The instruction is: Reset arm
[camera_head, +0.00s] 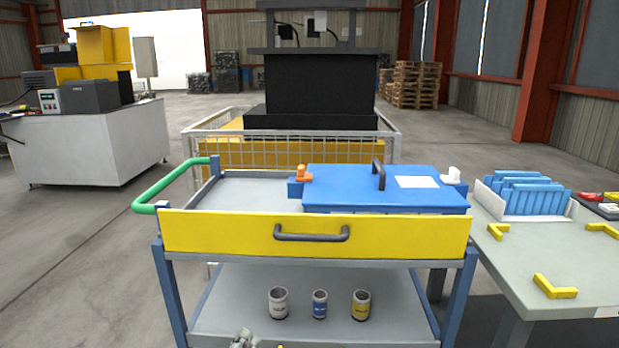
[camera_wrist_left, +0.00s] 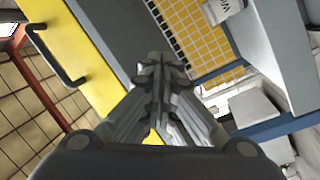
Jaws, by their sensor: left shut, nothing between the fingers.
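My left gripper (camera_head: 243,338) shows only as a small grey tip at the bottom edge of the head view, in front of the cart's lower shelf. In the left wrist view the left gripper (camera_wrist_left: 160,72) has its fingers together with nothing between them. My right gripper is in neither view. A cart (camera_head: 460,290) stands ahead, with a yellow drawer front (camera_head: 205,232) and a dark handle (camera_head: 312,237). The yellow front (camera_wrist_left: 95,30) also shows at the left of the wrist view. A blue lidded case (camera_head: 340,185) lies on top of the cart.
A green push bar (camera_head: 165,185) juts out left. A grey table (camera_head: 510,265) with a rack of blue plates (camera_head: 535,195) stands right. A fenced machine (camera_head: 320,90) is behind. Floor is clear at left.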

